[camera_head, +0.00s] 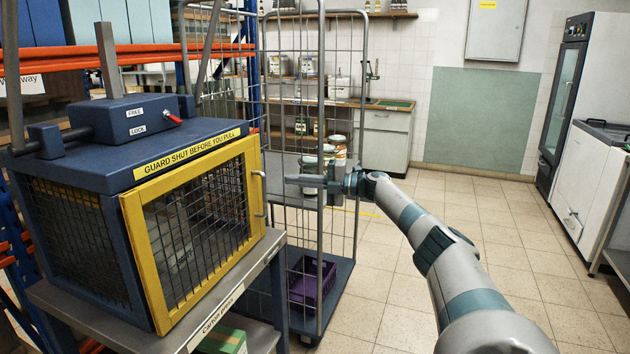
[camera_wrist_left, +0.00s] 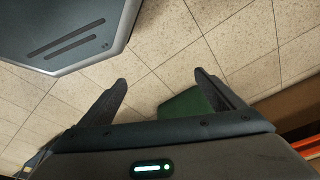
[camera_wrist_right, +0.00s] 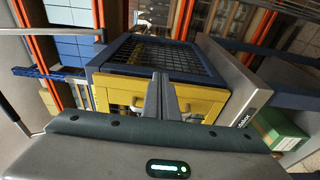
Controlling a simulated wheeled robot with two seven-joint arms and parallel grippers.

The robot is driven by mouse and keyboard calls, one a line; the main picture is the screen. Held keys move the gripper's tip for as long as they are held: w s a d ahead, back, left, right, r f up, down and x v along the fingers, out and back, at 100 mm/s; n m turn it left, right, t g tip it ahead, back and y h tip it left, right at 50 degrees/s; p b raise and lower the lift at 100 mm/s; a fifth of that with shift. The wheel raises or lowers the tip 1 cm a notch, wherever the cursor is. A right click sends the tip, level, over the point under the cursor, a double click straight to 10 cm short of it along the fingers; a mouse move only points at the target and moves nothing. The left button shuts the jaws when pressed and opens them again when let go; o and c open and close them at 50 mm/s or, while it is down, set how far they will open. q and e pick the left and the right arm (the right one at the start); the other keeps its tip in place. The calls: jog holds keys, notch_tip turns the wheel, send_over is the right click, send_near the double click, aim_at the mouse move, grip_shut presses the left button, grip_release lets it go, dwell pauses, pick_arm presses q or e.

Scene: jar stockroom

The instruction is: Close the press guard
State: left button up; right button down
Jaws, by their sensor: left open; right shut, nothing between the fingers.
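The press (camera_head: 75,165) is a blue housing with mesh sides on a grey stand at left. Its yellow-framed mesh guard (camera_head: 158,255) lies along the front face, looking shut or nearly so; I cannot tell whether a small gap is left. A grey handle (camera_head: 262,195) is on the guard's right edge. My right gripper (camera_head: 288,180) is shut and empty, just right of the handle and seemingly apart from it. In the right wrist view its fingers (camera_wrist_right: 162,82) point at the yellow frame (camera_wrist_right: 120,92). My left gripper (camera_wrist_left: 168,85) is open and empty over the floor.
A wire roll cage (camera_head: 345,285) with a purple crate (camera_head: 311,282) stands behind my right gripper. A red-tipped lever (camera_head: 172,119) is on the press top. A green box (camera_head: 222,342) sits on the stand's lower shelf. The tiled floor at right is clear.

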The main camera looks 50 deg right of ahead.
pick_arm(q)
jog(key=shift+b+v, duration=0.8)
jog(key=shift+v, duration=2.05)
pick_arm(e)
jog(key=shift+s+d, duration=0.45)
jog(key=shift+d, duration=0.4)
jog(key=shift+s+d, duration=0.45)
jog(key=shift+d, duration=0.45)
jog(key=shift+s+d, duration=0.45)
jog(key=shift+d, duration=0.4)
pick_arm(q)
jog(key=shift+d, duration=0.1)
